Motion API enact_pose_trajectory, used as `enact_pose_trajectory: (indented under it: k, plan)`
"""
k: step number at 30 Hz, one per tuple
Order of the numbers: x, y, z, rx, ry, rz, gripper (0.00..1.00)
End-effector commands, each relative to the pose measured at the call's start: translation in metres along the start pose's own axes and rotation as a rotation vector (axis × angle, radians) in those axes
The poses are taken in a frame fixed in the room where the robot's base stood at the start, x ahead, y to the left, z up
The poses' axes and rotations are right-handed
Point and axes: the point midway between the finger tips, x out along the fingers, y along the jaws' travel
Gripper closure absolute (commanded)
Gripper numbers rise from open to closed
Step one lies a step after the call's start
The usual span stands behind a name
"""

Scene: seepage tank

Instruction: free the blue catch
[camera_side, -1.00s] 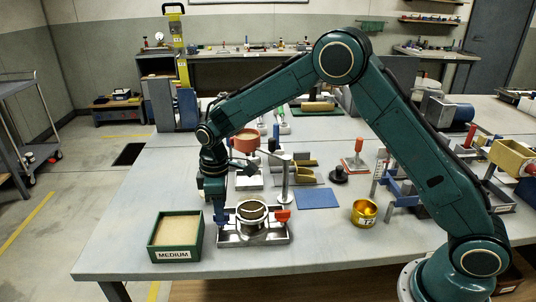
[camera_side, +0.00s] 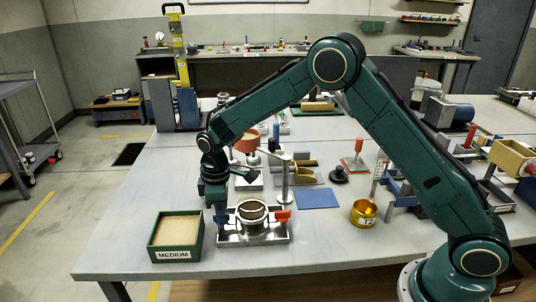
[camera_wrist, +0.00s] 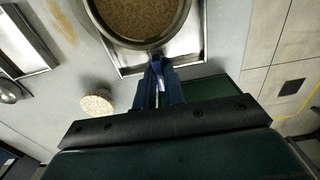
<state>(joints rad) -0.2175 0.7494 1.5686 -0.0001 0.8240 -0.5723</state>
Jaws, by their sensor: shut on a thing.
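The blue catch (camera_wrist: 157,68) shows in the wrist view at the near edge of a round metal pot (camera_wrist: 138,22) filled with brown grains. My gripper (camera_wrist: 159,90) is shut on the catch, with one finger on each side of it. In the side view my gripper (camera_side: 220,216) is low at the left end of the metal tray (camera_side: 232,239). The pot (camera_side: 252,212) stands upright on that tray with an orange-red catch (camera_side: 282,216) on its right. The blue catch is mostly hidden by the fingers there.
A green box marked MEDIUM (camera_side: 174,254) stands close left of my gripper. A post (camera_side: 286,180) rises behind the pot. A blue mat (camera_side: 317,198) and a yellow cup marked T2 (camera_side: 364,213) lie to the right. The front table strip is clear.

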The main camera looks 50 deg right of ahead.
Motion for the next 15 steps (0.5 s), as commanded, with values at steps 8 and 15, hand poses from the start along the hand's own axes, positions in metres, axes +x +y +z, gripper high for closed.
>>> enact_pose_trajectory:
  k: [8,15]
  plan:
    - [-0.0007,0.0000,-0.0002,-0.065,0.000,0.000,1.00]
    - [-0.0009,0.0000,-0.0003,-0.208,0.001,0.000,1.00]
